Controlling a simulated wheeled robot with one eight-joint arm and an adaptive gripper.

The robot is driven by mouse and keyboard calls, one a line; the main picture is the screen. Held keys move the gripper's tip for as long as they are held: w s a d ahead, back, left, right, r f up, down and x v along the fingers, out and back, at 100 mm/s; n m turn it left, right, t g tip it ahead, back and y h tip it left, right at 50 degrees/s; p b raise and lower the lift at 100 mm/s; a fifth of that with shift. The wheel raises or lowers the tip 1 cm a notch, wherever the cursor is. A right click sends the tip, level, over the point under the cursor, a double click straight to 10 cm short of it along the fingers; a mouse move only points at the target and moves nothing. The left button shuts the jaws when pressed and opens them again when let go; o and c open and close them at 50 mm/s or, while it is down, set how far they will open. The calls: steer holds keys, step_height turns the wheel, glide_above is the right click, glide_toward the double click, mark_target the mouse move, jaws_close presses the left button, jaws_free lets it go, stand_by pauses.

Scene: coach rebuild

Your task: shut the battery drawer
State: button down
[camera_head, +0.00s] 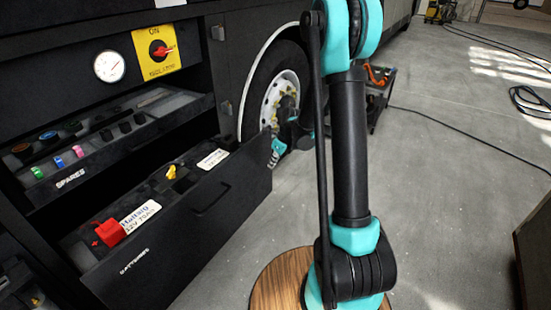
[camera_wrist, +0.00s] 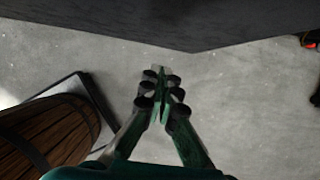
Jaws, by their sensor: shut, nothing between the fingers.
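The battery drawer (camera_head: 205,222) is pulled out from the dark bay of the coach, with its black front panel and bar handle (camera_head: 210,199) facing me. Inside are a battery with a red terminal cover (camera_head: 109,233) and a yellow cap (camera_head: 171,172). My gripper (camera_head: 274,158) is shut and empty, by the right end of the drawer front; I cannot tell whether it touches. In the wrist view my gripper (camera_wrist: 157,72) has its fingers together over grey floor. A dark panel (camera_wrist: 190,30), probably the drawer, crosses the top of that view, apart from the fingertips in the picture.
Above is an open spares tray (camera_head: 70,183) with small coloured parts. A gauge (camera_head: 109,66) and a yellow switch plate (camera_head: 158,50) sit higher. A coach wheel (camera_head: 280,95) and a dark toolbox (camera_head: 378,95) stand behind my arm. The floor to the right is mostly clear, with cables.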

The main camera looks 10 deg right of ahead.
mark_target(258, 173)
steer(key=shift+w+a+f, duration=0.85)
steer(key=shift+a+f, duration=0.05)
steer(key=shift+a, duration=0.2)
steer(key=shift+w+a+f, duration=0.85)
steer(key=shift+a+f, duration=0.05)
steer(key=shift+a, duration=0.2)
